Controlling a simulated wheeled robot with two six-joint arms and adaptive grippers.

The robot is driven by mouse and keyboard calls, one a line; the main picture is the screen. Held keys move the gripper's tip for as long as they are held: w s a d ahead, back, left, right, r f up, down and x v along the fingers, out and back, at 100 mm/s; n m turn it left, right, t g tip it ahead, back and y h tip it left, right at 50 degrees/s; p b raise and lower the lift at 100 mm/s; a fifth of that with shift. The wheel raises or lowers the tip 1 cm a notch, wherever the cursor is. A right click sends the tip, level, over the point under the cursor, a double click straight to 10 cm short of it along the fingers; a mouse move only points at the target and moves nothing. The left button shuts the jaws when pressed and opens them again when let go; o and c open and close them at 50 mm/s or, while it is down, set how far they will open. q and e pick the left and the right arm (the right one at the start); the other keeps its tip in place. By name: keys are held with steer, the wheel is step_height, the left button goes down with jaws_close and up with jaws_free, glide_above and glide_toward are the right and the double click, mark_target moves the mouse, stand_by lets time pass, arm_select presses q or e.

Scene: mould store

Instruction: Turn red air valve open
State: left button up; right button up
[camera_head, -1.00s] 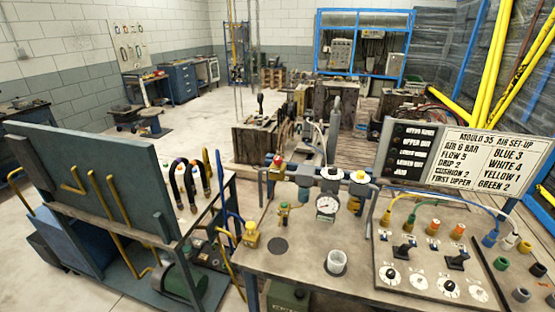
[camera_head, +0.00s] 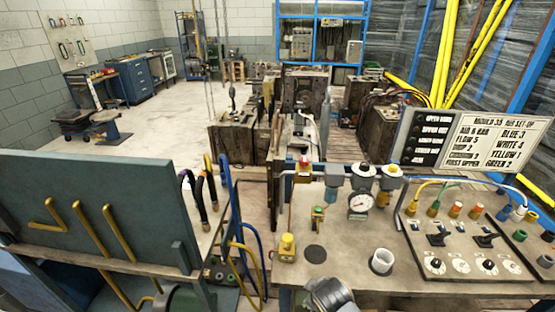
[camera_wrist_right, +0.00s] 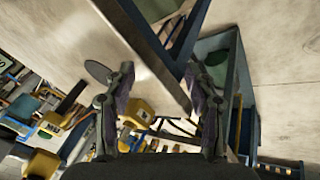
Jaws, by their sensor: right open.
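The red-topped valve (camera_head: 304,169) stands at the left end of the air unit on the bench (camera_head: 345,262), in the head view. A round gauge (camera_head: 361,204) and grey-and-white regulators (camera_head: 363,177) are to its right. My right gripper (camera_wrist_right: 158,82) shows in the wrist view with its two fingers wide apart and nothing between them gripped. A grey part of my arm shows at the bottom of the head view, in front of the bench and well apart from the valve. I cannot make out the red valve in the wrist view. My left gripper is not in view.
A yellow block (camera_head: 287,248), a small green-and-yellow valve (camera_head: 317,218) and a white cup (camera_head: 382,262) stand on the bench. A panel with knobs and hoses (camera_head: 470,245) is at right, below a set-up sign (camera_head: 490,143). A green board (camera_head: 95,215) stands at left.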

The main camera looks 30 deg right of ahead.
steer(key=w+r+n, duration=0.1)
steer(key=w+d+r+n+t, duration=0.1)
steer(key=w, duration=0.1)
steer(key=w+d+r+n+h, duration=0.1)
steer(key=shift+w+n+t, duration=0.3)
steer(key=shift+w+n, duration=0.05)
steer(key=shift+n, duration=0.05)
steer(key=w+d+r+n+t+h, duration=0.2)
steer(key=w+d+r+n+t, duration=0.25)
steer(key=w+r+n, duration=0.3)
steer(key=n+t+h, duration=0.1)
steer(key=n+t, duration=0.4)
steer(key=n, duration=1.1)
glide_toward(306, 163)
steer(key=w, duration=0.2)
steer(key=p+x, duration=0.1)
steer(key=x, duration=0.9)
steer(key=shift+s+d+p, duration=0.1)
steer(key=shift+d+p, duration=0.1)
steer(key=shift+p, duration=0.1)
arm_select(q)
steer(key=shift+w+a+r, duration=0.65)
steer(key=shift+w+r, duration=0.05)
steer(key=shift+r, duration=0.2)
arm_select(e)
jaws_close()
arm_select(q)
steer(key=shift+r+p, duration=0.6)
arm_select(e)
steer(key=shift+t, duration=0.35)
